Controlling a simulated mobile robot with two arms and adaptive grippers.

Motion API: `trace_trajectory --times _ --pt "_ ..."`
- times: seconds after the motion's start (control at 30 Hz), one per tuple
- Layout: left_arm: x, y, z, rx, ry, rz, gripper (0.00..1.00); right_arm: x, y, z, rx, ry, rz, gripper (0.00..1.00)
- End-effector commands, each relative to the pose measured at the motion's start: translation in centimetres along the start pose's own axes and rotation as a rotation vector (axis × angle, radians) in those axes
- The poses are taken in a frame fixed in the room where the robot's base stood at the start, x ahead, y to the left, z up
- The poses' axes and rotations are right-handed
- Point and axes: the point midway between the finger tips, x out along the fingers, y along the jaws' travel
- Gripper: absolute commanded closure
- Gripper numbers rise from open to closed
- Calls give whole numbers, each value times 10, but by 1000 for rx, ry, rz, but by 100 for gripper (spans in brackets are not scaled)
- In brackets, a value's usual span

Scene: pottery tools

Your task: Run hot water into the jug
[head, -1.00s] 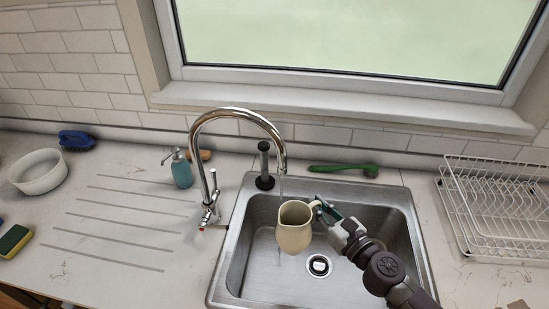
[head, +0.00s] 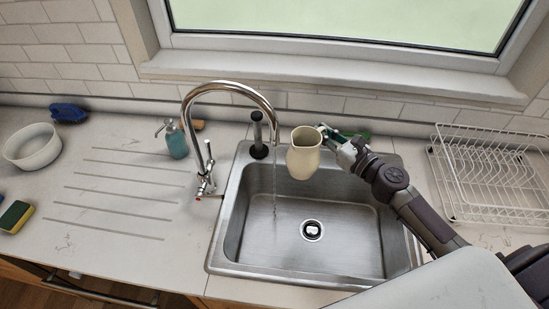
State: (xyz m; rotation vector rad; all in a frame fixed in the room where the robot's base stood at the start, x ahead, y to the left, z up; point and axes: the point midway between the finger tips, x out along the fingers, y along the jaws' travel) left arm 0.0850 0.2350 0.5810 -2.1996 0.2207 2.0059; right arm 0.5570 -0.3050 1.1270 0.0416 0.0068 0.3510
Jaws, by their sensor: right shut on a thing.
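The cream jug (head: 304,158) is held upright over the back part of the steel sink (head: 262,252). My right gripper (head: 328,138) is shut on the jug's handle at its right side. The chrome tap (head: 205,158) stands at the sink's left edge, with its spout arching over the basin. A thin stream of water (head: 275,195) falls from the spout into the sink, to the left of the jug and apart from its mouth. The tap's lever points up, with a small red mark near its base. The jug's inside is mostly hidden. My left gripper is not in view.
A soap bottle (head: 176,140), a dark plunger-like tool (head: 259,135) and a green brush (head: 362,134) stand or lie behind the sink. A white dish rack (head: 480,175) is at the right. A white bowl (head: 32,148) and sponge (head: 15,216) are at the far left.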

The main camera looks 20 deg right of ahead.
Motion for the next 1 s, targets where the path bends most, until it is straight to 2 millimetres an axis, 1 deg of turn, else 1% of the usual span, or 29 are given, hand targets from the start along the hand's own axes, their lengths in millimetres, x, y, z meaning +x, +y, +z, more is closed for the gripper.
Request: trace_trajectory --times 0.03,0.1,0.23,0.4,0.43,0.47,0.5,0.6,0.8,1.0 --pt "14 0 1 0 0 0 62 0 0 -13 0 0 1 100" --pt "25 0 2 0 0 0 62 0 -1 -23 0 -1 1 100" --pt "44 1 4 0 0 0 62 0 -1 -41 0 0 1 100" --pt "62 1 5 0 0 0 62 0 -2 -57 -1 -1 0 100" --pt "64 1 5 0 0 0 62 1 -2 -58 0 -1 0 100" --pt "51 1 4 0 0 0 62 6 3 -48 2 -4 1 100" --pt "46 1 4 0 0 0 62 11 8 -47 5 -4 1 100" --pt "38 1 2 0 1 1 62 22 19 -47 4 -3 1 100" --pt "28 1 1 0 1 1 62 43 39 -50 4 -3 1 100" --pt "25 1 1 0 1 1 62 53 48 -52 2 -2 0 100"
